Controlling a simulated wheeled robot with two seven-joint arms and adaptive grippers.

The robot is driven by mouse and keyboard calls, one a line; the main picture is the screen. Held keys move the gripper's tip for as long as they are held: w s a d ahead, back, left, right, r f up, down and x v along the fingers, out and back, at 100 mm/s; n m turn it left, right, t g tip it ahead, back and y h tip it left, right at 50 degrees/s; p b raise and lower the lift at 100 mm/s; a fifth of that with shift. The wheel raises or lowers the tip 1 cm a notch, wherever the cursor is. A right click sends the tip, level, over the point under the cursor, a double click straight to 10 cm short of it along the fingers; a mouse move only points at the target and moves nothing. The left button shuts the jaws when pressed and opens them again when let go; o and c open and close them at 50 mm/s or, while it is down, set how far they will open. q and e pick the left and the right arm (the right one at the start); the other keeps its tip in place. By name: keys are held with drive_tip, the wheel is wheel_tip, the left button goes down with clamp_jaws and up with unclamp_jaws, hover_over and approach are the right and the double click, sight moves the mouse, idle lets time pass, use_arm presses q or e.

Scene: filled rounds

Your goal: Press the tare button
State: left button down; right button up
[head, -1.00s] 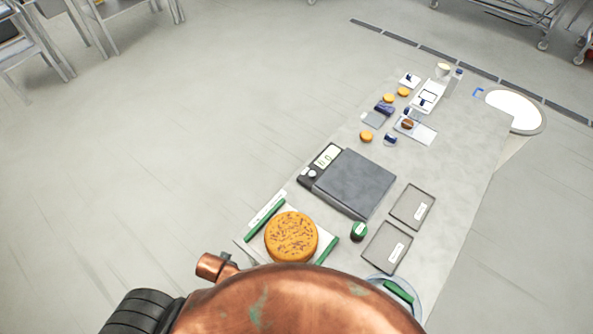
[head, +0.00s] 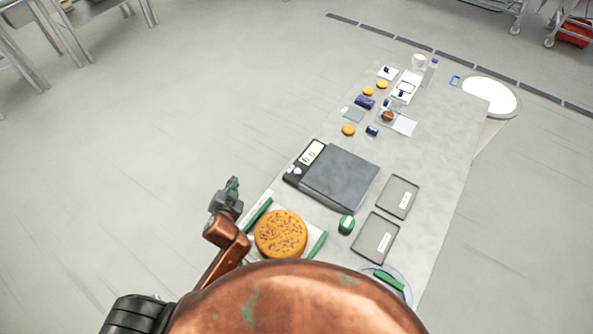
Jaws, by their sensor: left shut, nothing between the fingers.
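The scale (head: 340,178) is a dark grey square plate with a black front panel on the table. The panel carries a lit display (head: 312,152) and, by its lower end, a small pale round button (head: 297,169), probably the tare button. The scale's plate is empty. My left gripper (head: 232,184) is shut and empty, left of the scale and apart from it, by the table's left edge. My right gripper is not in view.
A large round orange-brown speckled item (head: 281,234) lies on a white and green tray (head: 314,243) near the gripper. A green-lidded jar (head: 346,224) and two grey trays (head: 398,196) (head: 375,238) lie right of it. Small items crowd the table's far end.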

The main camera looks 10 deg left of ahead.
use_arm(q)
drive_tip(key=w+d+r+m+t+h, duration=0.35)
drive_tip(key=w+d+r+m, duration=0.25)
drive_tip(key=d+r, duration=0.25)
drive_tip(key=w+d+r+m+t+h, duration=0.3)
drive_tip(key=w+d+r+m+h, duration=0.25)
drive_tip(key=d+r, duration=0.35)
drive_tip(key=d+m+g+h, duration=0.3)
drive_tip(key=d+m+h, duration=0.2)
drive_tip(key=d+m, duration=0.35)
drive_tip(key=d+f+m+g, duration=0.4)
drive_tip(key=f+m+g, duration=0.2)
drive_tip(key=m, duration=0.1)
drive_tip(key=w+a+f+m+g+y, duration=0.2)
drive_tip(key=w+a+f+m+y, duration=0.1)
drive_tip(key=a+f, duration=0.6)
drive_tip(key=shift+w+a+f+m+g+y, duration=0.35)
drive_tip(key=shift+w+a+y, duration=0.5)
drive_tip(key=shift+y, duration=0.15)
drive_tip(key=shift+d, duration=0.1)
